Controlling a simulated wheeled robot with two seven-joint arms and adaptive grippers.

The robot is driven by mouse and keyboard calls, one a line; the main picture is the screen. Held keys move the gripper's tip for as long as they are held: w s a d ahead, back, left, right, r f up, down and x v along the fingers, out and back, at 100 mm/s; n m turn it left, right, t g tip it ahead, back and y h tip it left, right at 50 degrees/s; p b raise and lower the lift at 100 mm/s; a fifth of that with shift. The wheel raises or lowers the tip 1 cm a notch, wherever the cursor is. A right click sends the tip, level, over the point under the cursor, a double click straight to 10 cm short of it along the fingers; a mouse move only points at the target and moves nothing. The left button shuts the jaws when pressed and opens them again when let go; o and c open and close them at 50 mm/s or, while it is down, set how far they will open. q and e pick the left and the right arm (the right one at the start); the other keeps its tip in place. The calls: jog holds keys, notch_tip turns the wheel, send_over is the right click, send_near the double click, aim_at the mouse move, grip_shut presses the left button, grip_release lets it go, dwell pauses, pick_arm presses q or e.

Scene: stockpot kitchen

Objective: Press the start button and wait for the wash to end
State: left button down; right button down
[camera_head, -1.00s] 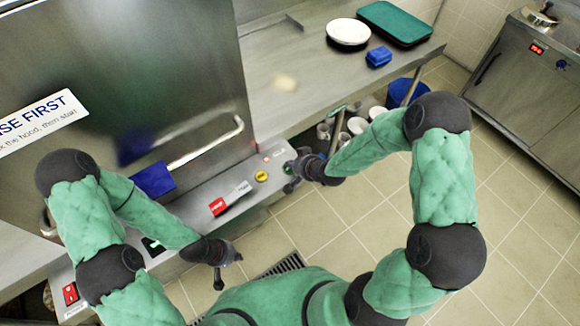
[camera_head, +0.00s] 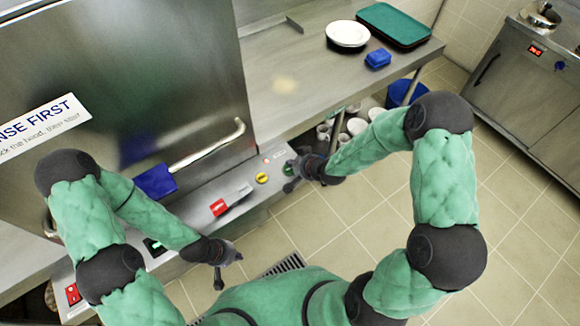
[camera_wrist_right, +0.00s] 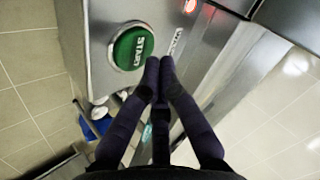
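The green start button (camera_wrist_right: 132,47), labelled START, is on the steel control panel of the washer. In the head view the button (camera_head: 288,168) is partly hidden by my right gripper (camera_head: 293,178). In the right wrist view my right gripper (camera_wrist_right: 160,67) has its fingertips together and empty, just beside the button's edge. I cannot tell whether they touch the panel; they do not cover the button face. My left gripper (camera_head: 219,272) hangs empty in front of the panel's left part; its fingers are too small to judge.
The washer's large steel hood (camera_head: 110,60) has a bar handle (camera_head: 208,150). A counter at the back holds a white plate (camera_head: 348,33), blue sponge (camera_head: 378,58) and green tray (camera_head: 395,24).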

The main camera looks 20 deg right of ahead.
jog(key=shift+r, duration=0.1)
